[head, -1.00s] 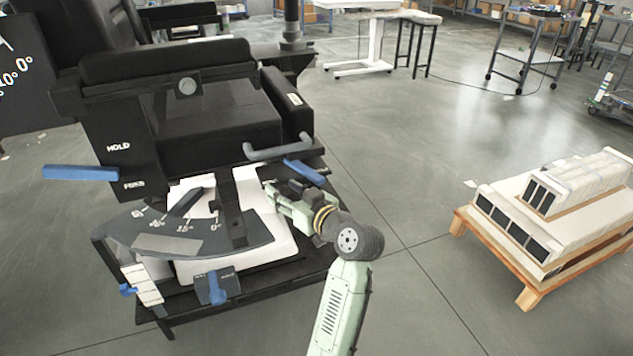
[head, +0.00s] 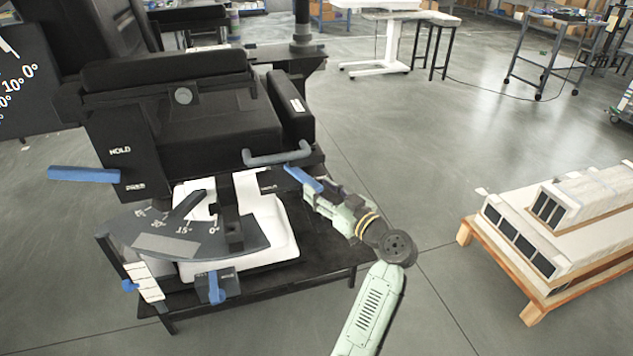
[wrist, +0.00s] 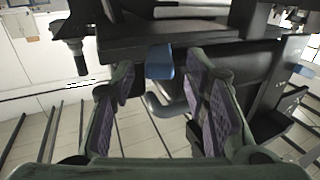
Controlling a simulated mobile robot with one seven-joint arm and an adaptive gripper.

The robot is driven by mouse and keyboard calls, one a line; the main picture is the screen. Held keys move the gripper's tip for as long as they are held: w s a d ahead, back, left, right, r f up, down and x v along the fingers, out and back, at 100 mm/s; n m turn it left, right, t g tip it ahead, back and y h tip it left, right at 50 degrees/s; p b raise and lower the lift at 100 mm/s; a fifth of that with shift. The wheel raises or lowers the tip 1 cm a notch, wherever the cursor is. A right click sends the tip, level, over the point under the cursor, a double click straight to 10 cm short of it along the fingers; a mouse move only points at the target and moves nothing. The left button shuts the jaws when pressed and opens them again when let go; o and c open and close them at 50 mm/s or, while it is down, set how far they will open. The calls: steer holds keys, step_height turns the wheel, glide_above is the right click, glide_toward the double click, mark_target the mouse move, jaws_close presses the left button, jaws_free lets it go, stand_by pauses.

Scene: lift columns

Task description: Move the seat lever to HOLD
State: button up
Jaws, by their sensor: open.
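A blue lever (head: 304,178) sticks out at the seat's right side, below a grey bent handle (head: 278,158). Another blue lever (head: 84,174) sticks out at the left, between a HOLD label and a lower label on the black panel. I cannot tell for sure which is the seat lever. My gripper (head: 312,196) is open, just below and right of the right-hand lever. In the wrist view the blue lever (wrist: 160,62) shows ahead between the open fingers (wrist: 160,85), with nothing held. Whether a finger touches it cannot be told.
The black seat (head: 200,130) stands on a dark base with an angle scale (head: 170,243). Smaller blue knobs sit at the front, one at the lower middle (head: 216,288). A wooden pallet (head: 530,306) with boxes stands at the right. The floor between is clear.

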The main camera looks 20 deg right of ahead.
mark_target(303, 177)
steer(key=shift+x, duration=1.15)
steer(key=shift+c, duration=0.6)
jaws_close()
